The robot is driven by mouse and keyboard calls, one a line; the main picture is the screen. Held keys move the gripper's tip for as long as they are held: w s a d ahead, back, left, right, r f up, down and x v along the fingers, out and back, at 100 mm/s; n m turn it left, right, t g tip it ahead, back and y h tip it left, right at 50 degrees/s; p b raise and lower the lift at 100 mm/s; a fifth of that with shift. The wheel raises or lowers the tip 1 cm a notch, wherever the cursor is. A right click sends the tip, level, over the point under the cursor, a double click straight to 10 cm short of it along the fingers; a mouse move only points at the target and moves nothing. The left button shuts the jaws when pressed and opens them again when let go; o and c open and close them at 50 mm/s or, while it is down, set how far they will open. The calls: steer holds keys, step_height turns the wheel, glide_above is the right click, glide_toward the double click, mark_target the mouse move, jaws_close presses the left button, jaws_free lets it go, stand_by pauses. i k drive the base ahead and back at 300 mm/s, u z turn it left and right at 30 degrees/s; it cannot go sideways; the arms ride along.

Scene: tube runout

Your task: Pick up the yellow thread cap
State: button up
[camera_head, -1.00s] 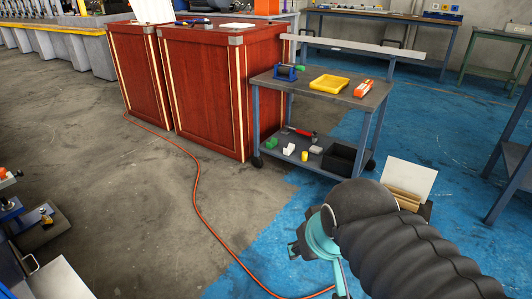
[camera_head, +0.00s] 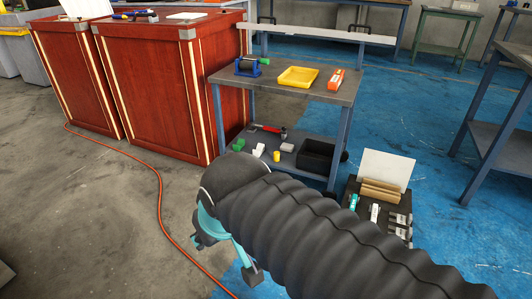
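The yellow thread cap (camera_head: 276,156) is a small upright yellow cylinder on the lower shelf of the grey and blue cart (camera_head: 315,172). It stands near the shelf's front edge, between a white piece and a black bin. My gripper (camera_head: 225,258), with teal and dark parts, is below and left of the cap in the picture, in front of the cart. Its two fingers look spread apart, with nothing seen between them. My black ribbed arm covers much of the lower middle of the view.
The lower shelf also holds a black bin (camera_head: 315,154), a white piece (camera_head: 258,150), a green piece (camera_head: 239,145) and a red-headed tool (camera_head: 270,129). A yellow tray (camera_head: 297,77) sits on top. Red cabinets (camera_head: 160,90) stand left. An orange cable (camera_head: 159,195) crosses the floor.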

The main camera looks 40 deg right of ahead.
mark_target(277, 154)
steer(key=z, duration=0.3)
steer(key=i, duration=0.7)
steer(key=z, duration=0.85)
steer(key=i, duration=0.35)
steer(key=z, duration=0.3)
